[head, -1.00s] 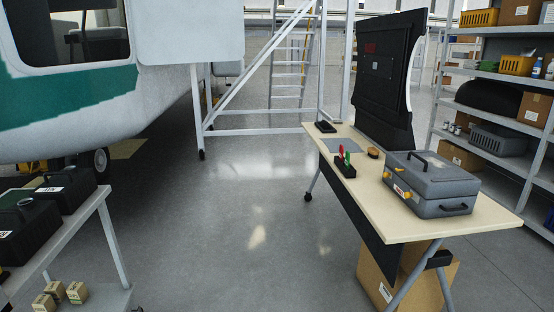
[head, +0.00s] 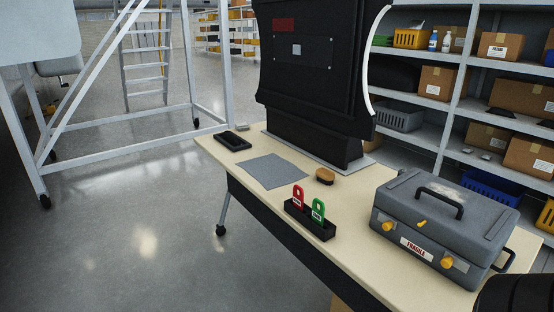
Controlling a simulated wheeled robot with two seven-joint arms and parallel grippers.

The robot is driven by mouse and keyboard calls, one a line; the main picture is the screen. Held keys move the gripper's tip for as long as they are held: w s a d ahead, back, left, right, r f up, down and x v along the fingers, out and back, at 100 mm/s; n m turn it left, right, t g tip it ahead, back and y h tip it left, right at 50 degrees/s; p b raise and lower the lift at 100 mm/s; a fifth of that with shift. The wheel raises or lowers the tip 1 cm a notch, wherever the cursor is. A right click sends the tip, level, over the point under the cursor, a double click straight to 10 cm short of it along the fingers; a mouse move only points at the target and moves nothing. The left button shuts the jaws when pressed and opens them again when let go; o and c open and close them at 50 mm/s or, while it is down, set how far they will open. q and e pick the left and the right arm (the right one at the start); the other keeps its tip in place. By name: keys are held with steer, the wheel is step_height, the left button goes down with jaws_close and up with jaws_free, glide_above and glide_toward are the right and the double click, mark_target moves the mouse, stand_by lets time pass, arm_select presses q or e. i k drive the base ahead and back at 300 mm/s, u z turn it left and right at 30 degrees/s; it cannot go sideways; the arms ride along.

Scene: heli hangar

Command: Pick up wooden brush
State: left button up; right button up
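The wooden brush (head: 325,176) is a small brown oval block with a dark underside. It lies on the light wooden table (head: 352,243), behind a black holder (head: 309,219) with a red and a green tag and left of a grey toolbox (head: 441,224). A dark rounded shape at the bottom right corner may be part of my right arm; no fingertips show there. My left gripper is not in view.
A grey mat (head: 274,171) and a black tray (head: 232,141) lie on the table's left part. A tall black panel (head: 318,75) stands at its back edge. Shelves (head: 440,135) with boxes are behind. Open floor (head: 150,235) lies to the left.

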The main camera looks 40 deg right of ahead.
mark_target(327, 177)
steer(key=i, duration=2.1)
steer(key=z, duration=1.95)
